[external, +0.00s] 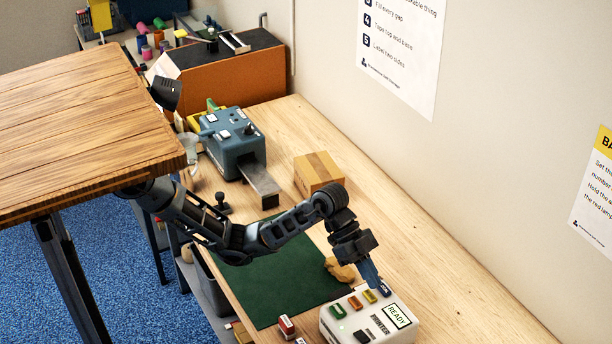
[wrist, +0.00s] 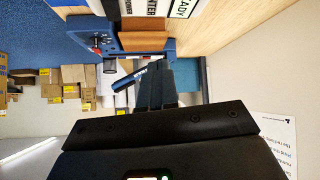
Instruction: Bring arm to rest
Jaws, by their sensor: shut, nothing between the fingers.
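My arm reaches across the bench from the left in the external view. My gripper (external: 374,277) points down and to the right, close to the back edge of the white printer with the "READY" screen (external: 345,328). I cannot tell whether it touches the printer. In the wrist view my gripper's dark fingers (wrist: 157,88) are together, with no gap visible between them. A small dark blue piece with white lettering (wrist: 136,75) shows beside the fingers. The printer also shows upside down at the top of the wrist view (wrist: 200,15).
The bench (external: 420,255) is clear toward the wall. A green mat (external: 270,285) lies under my arm, with a tan crumpled lump (external: 340,271) near its edge. A closed carton (external: 318,172) and a blue-grey machine (external: 231,141) stand behind. A wooden table (external: 80,130) is close on the left.

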